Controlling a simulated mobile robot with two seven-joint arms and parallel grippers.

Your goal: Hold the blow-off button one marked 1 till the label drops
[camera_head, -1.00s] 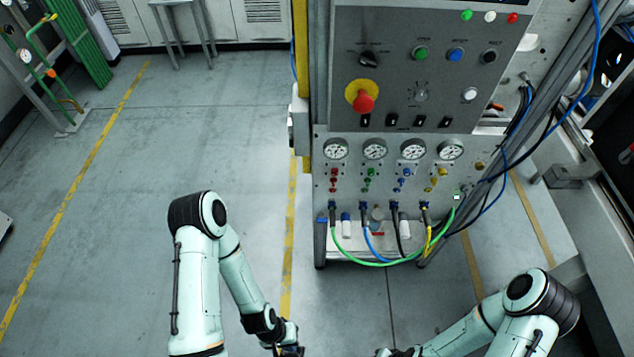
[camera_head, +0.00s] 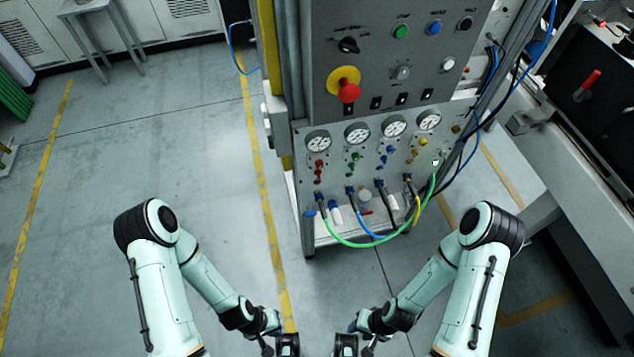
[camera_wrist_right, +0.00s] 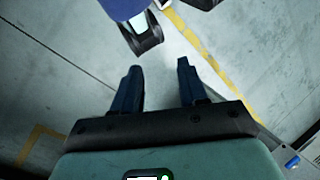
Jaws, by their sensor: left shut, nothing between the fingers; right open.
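The grey control panel stands ahead in the head view. Its lower plate (camera_head: 437,146) carries several small coloured buttons or fittings under round gauges: red (camera_head: 319,164), green (camera_head: 354,158), blue (camera_head: 389,150) and yellow (camera_head: 423,142). The mark 1 is too small to read, so I cannot tell which is blow-off button one. No label is clearly visible. My left gripper (camera_head: 287,345) is shut and empty at the bottom edge, well short of the panel. My right gripper (camera_head: 346,345) is beside it, also apart from the panel. The right wrist view shows its two fingers (camera_wrist_right: 160,82) open with only floor between them.
The upper panel has a red mushroom button (camera_head: 348,92) on a yellow collar. Green, blue and yellow hoses (camera_head: 352,244) loop below the gauges. A yellow post (camera_head: 270,60) stands at the panel's left. A pale bench or machine frame (camera_head: 575,200) is at right.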

